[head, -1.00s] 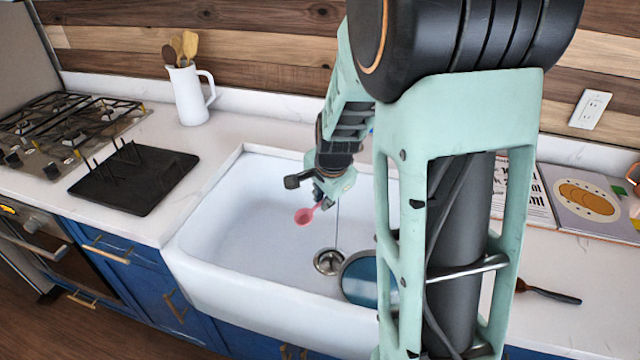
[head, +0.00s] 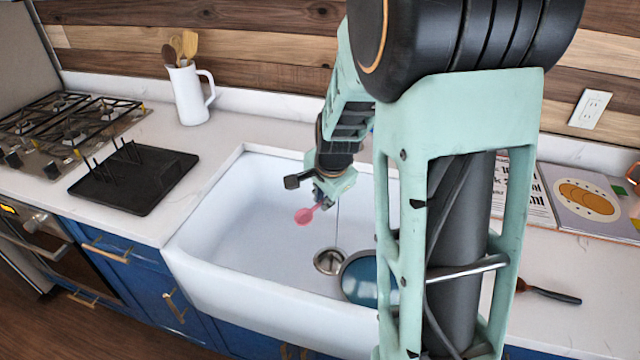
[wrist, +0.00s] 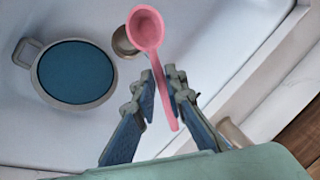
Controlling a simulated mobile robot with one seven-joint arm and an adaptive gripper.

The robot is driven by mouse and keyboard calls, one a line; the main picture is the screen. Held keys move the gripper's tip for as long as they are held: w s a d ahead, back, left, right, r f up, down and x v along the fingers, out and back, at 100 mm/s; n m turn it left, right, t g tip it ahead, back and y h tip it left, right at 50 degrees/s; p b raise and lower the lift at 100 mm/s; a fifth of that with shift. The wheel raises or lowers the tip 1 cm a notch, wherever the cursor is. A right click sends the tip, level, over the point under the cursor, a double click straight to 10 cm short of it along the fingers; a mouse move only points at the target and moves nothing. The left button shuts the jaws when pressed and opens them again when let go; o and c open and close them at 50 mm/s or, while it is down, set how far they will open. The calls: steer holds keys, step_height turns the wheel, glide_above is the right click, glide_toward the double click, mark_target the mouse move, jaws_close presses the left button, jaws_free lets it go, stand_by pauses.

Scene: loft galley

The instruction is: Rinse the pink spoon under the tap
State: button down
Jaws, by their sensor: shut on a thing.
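The pink spoon (head: 304,216) is over the white sink (head: 215,262), bowl end pointing out to the left of my gripper (head: 321,200). In the wrist view my gripper (wrist: 156,84) is shut on the handle of the spoon (wrist: 146,28), with the bowl beyond the fingertips. A thin vertical line shows just right of the spoon in the head view, above the drain (head: 330,261); I cannot tell if it is running water. The tap itself is not clearly seen; my arm hides that part of the sink.
A round blue-bottomed pan (head: 358,283) lies in the sink beside the drain. A black drying rack (head: 135,185) and a white jug (head: 190,95) with wooden utensils stand left of the sink. Books (head: 590,200) and a dark-handled utensil (head: 550,294) lie at right.

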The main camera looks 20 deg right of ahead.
steer(key=s+a+r+p, duration=0.1)
steer(key=s+r+p, duration=0.3)
steer(key=p, duration=0.1)
steer(key=shift+s+a, duration=0.3)
steer(key=shift+s, duration=0.1)
